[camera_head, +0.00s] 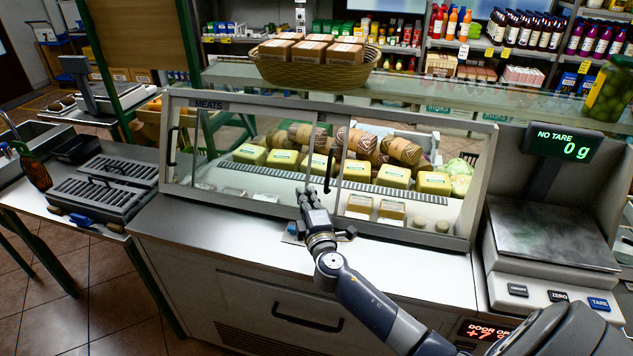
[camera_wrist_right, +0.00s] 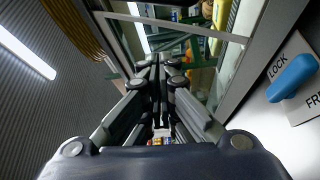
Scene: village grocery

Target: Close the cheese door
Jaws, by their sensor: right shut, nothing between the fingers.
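The glass-fronted display case (camera_head: 215,103) stands on the counter, with a "MEATS" label at its upper left. It holds yellow cheese blocks (camera_head: 433,183) and wrapped meats (camera_head: 403,150). Dark upright handles show on its front at the left (camera_head: 172,147) and near the middle (camera_head: 328,171). No label reading cheese is legible, and I cannot tell how far each glass pane is slid. My right gripper (camera_head: 309,190) is shut and empty, fingers pointing up, close to the middle handle; contact is unclear. In the right wrist view its fingers (camera_wrist_right: 158,72) are together before the frame and glass. My left gripper is out of view.
A scale (camera_head: 548,235) stands right of the case, above a red display reading "DOOR OP", partly hidden by my arm. A blue knob (camera_wrist_right: 292,77) sits beside "LOCK" lettering. The counter left of my gripper is mostly clear.

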